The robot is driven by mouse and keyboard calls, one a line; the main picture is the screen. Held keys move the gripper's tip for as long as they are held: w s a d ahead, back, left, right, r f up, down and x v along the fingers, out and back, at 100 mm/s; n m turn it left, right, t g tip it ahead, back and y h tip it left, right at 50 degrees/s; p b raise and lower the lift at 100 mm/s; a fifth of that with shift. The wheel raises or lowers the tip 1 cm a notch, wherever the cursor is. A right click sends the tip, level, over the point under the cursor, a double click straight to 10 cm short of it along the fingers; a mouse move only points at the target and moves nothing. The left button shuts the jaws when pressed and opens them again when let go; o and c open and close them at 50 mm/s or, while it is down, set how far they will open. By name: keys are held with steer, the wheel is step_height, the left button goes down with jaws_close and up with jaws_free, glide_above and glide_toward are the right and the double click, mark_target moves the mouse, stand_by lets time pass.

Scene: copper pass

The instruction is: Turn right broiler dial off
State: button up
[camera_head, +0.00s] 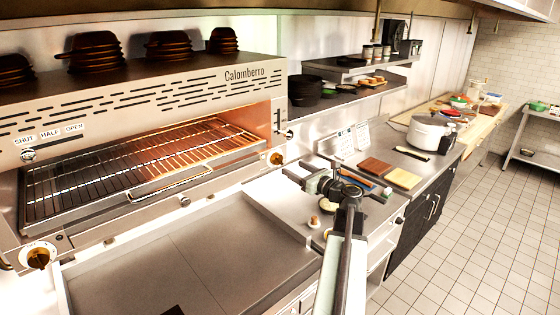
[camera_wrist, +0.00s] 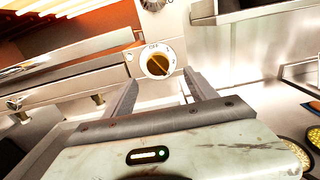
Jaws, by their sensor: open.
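The right broiler dial (camera_head: 276,158) is an orange-brown knob on a pale round plate at the lower right corner of the broiler (camera_head: 255,92). In the wrist view the dial (camera_wrist: 158,64) sits just beyond the fingertips, roughly between them. Its grip bar looks slanted, but I cannot read its setting. The broiler glows orange inside. My gripper (camera_head: 300,178) is just right of the dial in the head view. In the wrist view my gripper (camera_wrist: 163,82) has its two fingers spread, with nothing held between them. They look apart from the dial.
A left dial (camera_head: 38,257) is at the broiler's other end. A smaller round knob (camera_wrist: 153,3) is above the right dial. The broiler's tray handle (camera_head: 170,186) juts out nearby. Cutting boards (camera_head: 374,167) and a white pot (camera_head: 430,133) stand on the counter to the right.

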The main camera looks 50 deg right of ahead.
mark_target(281, 162)
steer(key=w, duration=0.8)
steer(key=shift+d, duration=0.15)
steer(key=c, duration=1.4)
